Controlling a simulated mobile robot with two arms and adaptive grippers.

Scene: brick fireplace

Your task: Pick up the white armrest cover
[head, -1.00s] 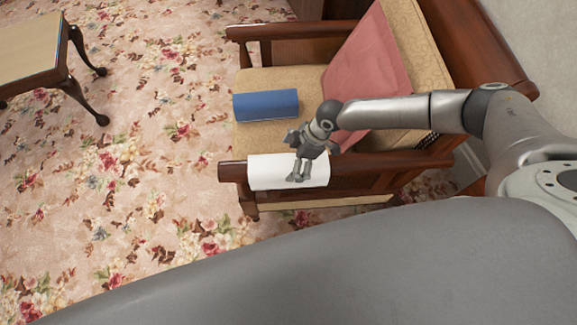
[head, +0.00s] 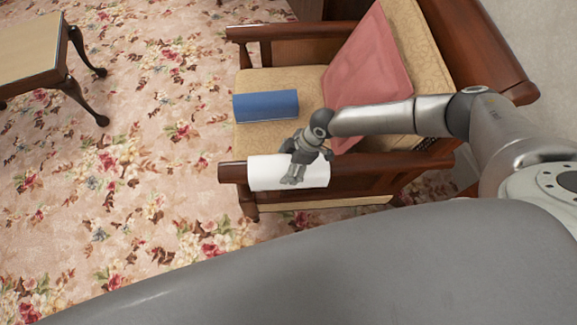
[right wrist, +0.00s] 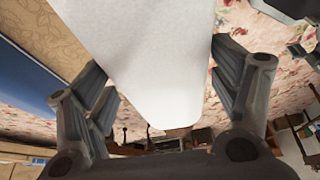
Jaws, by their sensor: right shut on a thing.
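The white armrest cover (head: 262,172) lies draped over the chair's near wooden armrest (head: 232,171). My right gripper (head: 292,181) is down on the cover, toward its right part. In the right wrist view the white cover (right wrist: 150,65) fills the space between the two fingers of my right gripper (right wrist: 155,85), and the fingers are shut on it. The cover still appears to rest along the armrest. My left gripper is not in view.
A blue cover or cloth (head: 266,105) lies on the beige chair seat (head: 262,79). A red cushion (head: 368,75) leans on the backrest. A small wooden table (head: 30,48) stands at the upper left. Open floral carpet (head: 120,170) lies left of the chair.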

